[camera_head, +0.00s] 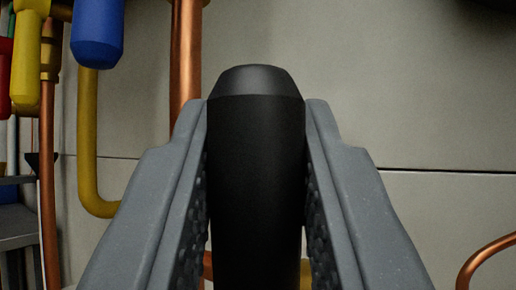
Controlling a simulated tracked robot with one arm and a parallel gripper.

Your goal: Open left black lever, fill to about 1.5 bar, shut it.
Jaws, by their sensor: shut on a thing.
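A black lever (258,180) stands upright in the middle of the head camera view, with a tapered, blunt top end. My gripper (257,125) is shut on it, one grey finger along each side. The ribbed inner pads lie against the lever's sides. The lever's lower end and its valve are out of view. No pressure gauge shows, so the pressure cannot be read.
A blue handle (97,32) and a yellow handle (26,65) hang at the upper left, near a red one at the edge. Copper pipes (186,55) and a bent yellow pipe (88,150) run along the pale wall (420,90). Another copper pipe (487,258) curves at lower right.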

